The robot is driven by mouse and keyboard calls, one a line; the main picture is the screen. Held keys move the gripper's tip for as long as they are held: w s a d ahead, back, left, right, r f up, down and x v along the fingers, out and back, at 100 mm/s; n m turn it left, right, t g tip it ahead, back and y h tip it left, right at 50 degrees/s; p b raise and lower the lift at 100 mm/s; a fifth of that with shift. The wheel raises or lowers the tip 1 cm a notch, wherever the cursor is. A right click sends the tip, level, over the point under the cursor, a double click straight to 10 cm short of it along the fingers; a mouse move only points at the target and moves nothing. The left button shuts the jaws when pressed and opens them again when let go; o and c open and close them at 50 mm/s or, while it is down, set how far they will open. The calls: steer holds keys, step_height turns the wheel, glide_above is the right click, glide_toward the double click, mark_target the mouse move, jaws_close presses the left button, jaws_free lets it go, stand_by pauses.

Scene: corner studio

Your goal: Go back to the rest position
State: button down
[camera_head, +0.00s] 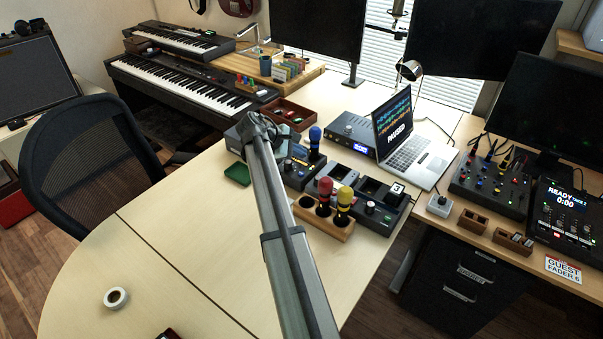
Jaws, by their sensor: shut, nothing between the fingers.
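My arm (290,235) reaches from the bottom edge up and away over the pale desk (185,250). My gripper (252,128) is at its far end, small in the picture, above the back of the desk near the row of grey devices. It is shut and nothing shows in it. The fingertips are partly hidden by the arm's end, so their height over the desk is hard to tell.
A wooden block (322,225) with red- and yellow-topped microphones stands right of my arm. A blue-topped microphone (315,138) rises close to my gripper. A small green tray (237,174) lies left of it. A laptop (413,153) stands behind. The desk's left front is mostly clear, except a tape roll (115,298).

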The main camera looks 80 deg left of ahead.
stand_by(0.3)
